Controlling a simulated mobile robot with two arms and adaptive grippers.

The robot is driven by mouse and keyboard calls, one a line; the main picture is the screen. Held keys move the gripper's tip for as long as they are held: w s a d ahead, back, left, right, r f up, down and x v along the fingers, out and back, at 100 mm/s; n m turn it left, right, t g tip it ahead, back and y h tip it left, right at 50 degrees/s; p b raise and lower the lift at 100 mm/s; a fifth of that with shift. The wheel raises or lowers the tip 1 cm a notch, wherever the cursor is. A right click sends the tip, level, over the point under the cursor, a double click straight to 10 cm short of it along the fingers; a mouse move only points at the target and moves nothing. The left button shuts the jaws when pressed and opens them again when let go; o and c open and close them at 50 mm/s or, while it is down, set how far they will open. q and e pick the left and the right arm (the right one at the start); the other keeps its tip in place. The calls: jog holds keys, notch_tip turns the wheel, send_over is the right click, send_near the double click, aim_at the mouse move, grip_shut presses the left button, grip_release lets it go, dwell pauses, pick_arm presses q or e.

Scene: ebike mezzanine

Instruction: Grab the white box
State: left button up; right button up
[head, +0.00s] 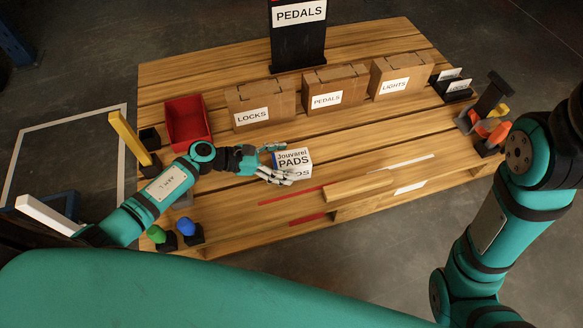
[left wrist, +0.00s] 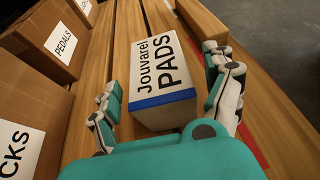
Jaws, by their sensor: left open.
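The white box (head: 293,159) labelled "Jouvarel PADS" lies on the wooden table, near its middle. It also shows in the left wrist view (left wrist: 160,70), with a blue band along its near edge. My left gripper (head: 274,163) is open at the left end of the box. In the left wrist view its fingers (left wrist: 172,106) stand on either side of the near end of the box, with gaps visible. In the head view one finger covers part of the box's lower front. My right gripper is not in view; only my right arm shows.
Cardboard boxes marked LOCKS (head: 260,104), PEDALS (head: 336,87) and LIGHTS (head: 401,76) stand behind the white box. A red bin (head: 187,122) is at the left. Green (head: 156,234) and blue (head: 186,226) items stand at the front left. Table boards right of the box are mostly clear.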

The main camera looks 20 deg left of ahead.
pick_arm(q)
jog(key=x, duration=0.2)
jog(key=shift+w+d+f+b, duration=0.15)
jog(key=shift+d+f+b, duration=0.05)
jog(key=shift+b, duration=0.15)
jog(key=c, duration=1.3)
